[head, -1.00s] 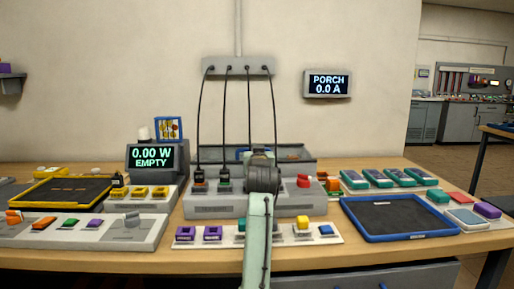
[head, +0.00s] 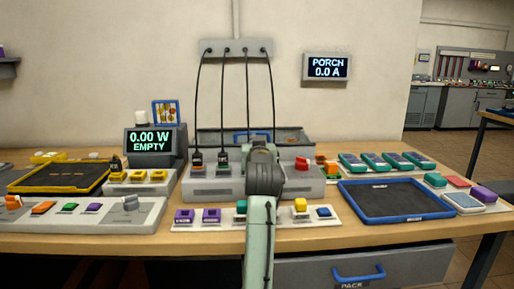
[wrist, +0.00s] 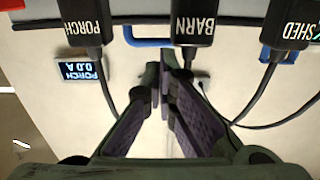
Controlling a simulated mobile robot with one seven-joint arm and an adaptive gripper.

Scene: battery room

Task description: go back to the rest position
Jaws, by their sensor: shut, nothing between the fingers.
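My gripper (wrist: 170,58) shows in the wrist view with its two dark fingers together and nothing between them. In the head view my arm points toward the grey socket block (head: 208,190), and its wrist hides the fingers. The wrist view is upside down and shows black plugs marked PORCH (wrist: 83,22), BARN (wrist: 194,22) and SHED (wrist: 290,25) near the fingers. I see no contact with them, though the BARN plug is close to the fingertips.
Black cables (head: 224,100) hang from a wall strip (head: 237,47) to the block. A blue-rimmed tray (head: 395,200) lies right of it, a yellow-rimmed tray (head: 60,178) left. A strip with coloured pieces (head: 268,223) lies in front. A drawer (head: 420,264) is below the bench.

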